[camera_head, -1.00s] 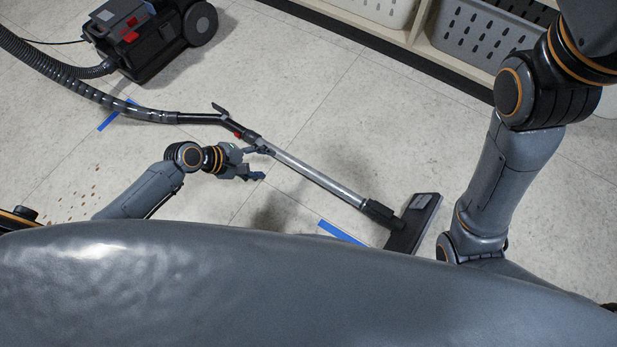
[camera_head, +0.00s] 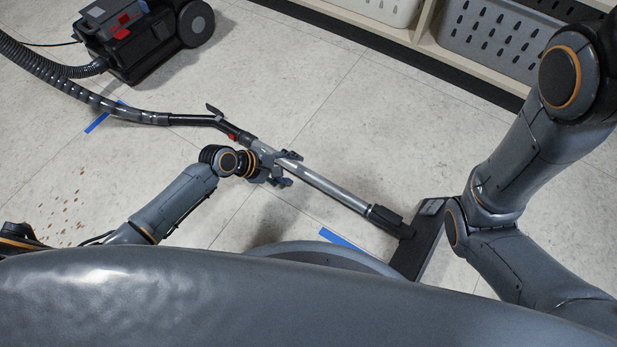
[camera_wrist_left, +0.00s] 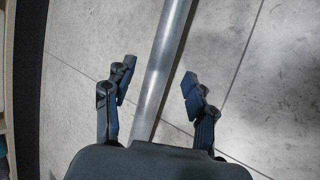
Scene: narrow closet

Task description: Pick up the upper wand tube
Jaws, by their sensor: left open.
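The wand tube (camera_head: 328,187) is a straight silver metal tube. It runs from the dark curved handle (camera_head: 222,123) down right to the flat dark floor head (camera_head: 418,243). My left gripper (camera_head: 288,169) is at the tube's upper part, close to the handle end. In the left wrist view the open fingers (camera_wrist_left: 158,88) stand on both sides of the silver tube (camera_wrist_left: 163,70), with a gap on each side. The gripper's palm hides the tube's near end there. My right arm is at the right; its gripper is not in view.
The dark vacuum body (camera_head: 150,40) stands at the upper left, joined by a ribbed hose (camera_head: 75,92). Shelving with grey baskets (camera_head: 490,40) lines the upper right. Blue tape strips (camera_head: 341,238) and brown crumbs (camera_head: 72,215) are on the pale floor. Floor beyond the tube is clear.

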